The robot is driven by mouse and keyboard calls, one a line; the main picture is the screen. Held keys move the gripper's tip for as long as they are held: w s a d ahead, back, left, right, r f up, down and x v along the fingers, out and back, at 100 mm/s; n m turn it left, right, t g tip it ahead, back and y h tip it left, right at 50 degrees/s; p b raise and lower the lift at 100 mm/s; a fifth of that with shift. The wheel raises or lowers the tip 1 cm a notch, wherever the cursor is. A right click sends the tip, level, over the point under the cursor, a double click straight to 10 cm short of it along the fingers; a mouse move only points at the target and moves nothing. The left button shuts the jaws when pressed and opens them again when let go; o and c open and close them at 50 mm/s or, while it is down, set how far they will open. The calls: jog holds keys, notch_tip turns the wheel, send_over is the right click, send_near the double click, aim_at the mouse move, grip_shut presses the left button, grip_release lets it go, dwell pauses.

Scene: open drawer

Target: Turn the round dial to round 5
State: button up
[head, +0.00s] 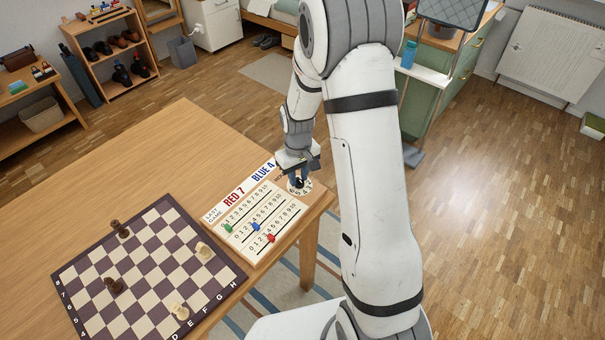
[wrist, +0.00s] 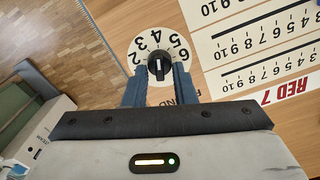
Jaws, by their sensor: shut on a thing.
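The round dial is a white numbered disc (head: 306,189) with a black knob at the corner of the scoreboard (head: 262,252). In the wrist view the disc (wrist: 147,45) shows digits from 2 to 6 around the knob (wrist: 159,66). The knob's white mark points up in the picture, roughly towards the 4. My gripper (head: 298,179) is over the dial from above. In the wrist view its two blue fingers (wrist: 159,78) are shut on the knob, one on each side. The lower part of the disc is partly hidden by my fingers.
A chessboard (head: 150,270) with a few pieces lies to the left on the wooden table (head: 150,150). The table's edge is just beyond the dial.

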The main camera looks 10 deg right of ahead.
jog(key=shift+c, duration=0.8)
jog(key=shift+d, duration=0.45)
jog(key=shift+a, duration=0.45)
jog(key=shift+m, duration=0.4)
jog(key=m+b, duration=0.1)
jog(key=m, duration=0.2)
jog(key=shift+d, duration=0.1)
jog(key=shift+d+m+b, duration=0.1)
jog(key=shift+m+b, duration=0.55)
jog(key=shift+m, duration=1.35)
